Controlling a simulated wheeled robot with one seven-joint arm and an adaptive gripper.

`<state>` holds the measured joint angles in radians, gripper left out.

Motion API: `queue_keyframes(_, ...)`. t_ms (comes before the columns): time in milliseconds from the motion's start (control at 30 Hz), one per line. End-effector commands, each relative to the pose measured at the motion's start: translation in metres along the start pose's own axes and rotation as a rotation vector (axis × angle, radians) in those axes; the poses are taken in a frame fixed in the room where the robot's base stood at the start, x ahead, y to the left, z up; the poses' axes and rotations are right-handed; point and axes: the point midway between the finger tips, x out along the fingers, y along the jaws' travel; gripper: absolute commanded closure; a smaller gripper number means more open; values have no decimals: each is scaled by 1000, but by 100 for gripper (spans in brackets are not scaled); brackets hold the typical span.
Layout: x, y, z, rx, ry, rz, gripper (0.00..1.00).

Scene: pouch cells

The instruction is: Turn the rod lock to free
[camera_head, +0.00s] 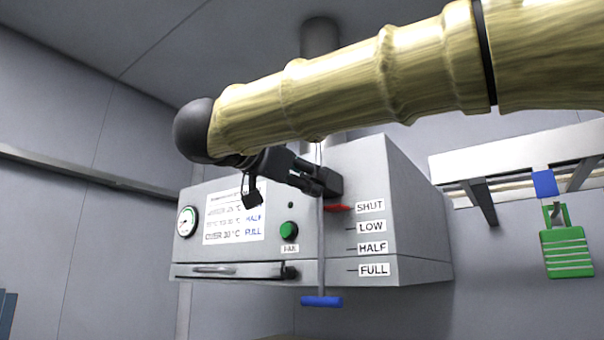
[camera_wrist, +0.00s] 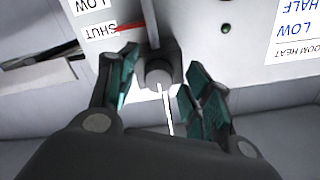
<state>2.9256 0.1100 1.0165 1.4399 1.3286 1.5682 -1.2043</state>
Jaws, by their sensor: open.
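A grey metal hood (camera_head: 405,215) carries a thin vertical rod (camera_head: 320,240) with a blue handle (camera_head: 321,301) at its lower end. A red pointer (camera_head: 338,208) is level with the SHUT label (camera_head: 370,206); it also shows in the wrist view (camera_wrist: 130,29). A round grey knob (camera_wrist: 160,72), seemingly the rod lock, sits on the rod's line, with a thin white strip below it in the wrist view. My gripper (camera_head: 322,182) is open, its teal-padded fingers (camera_wrist: 160,88) on either side of the knob. I cannot tell whether they touch it. My gripper hides the knob in the head view.
The hood front has a pressure gauge (camera_head: 187,221), a printed sheet (camera_head: 235,212), a green button (camera_head: 289,231) and LOW, HALF and FULL labels. A drawer-like bar (camera_head: 240,270) runs along its lower front.

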Motion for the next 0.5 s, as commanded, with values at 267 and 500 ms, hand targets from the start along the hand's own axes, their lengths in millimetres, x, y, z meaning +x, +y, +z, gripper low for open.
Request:
queue_keyframes(267, -1, 0, -1, 1, 1, -1, 63)
queue_keyframes(500, 0, 0, 0, 0, 0, 0, 96)
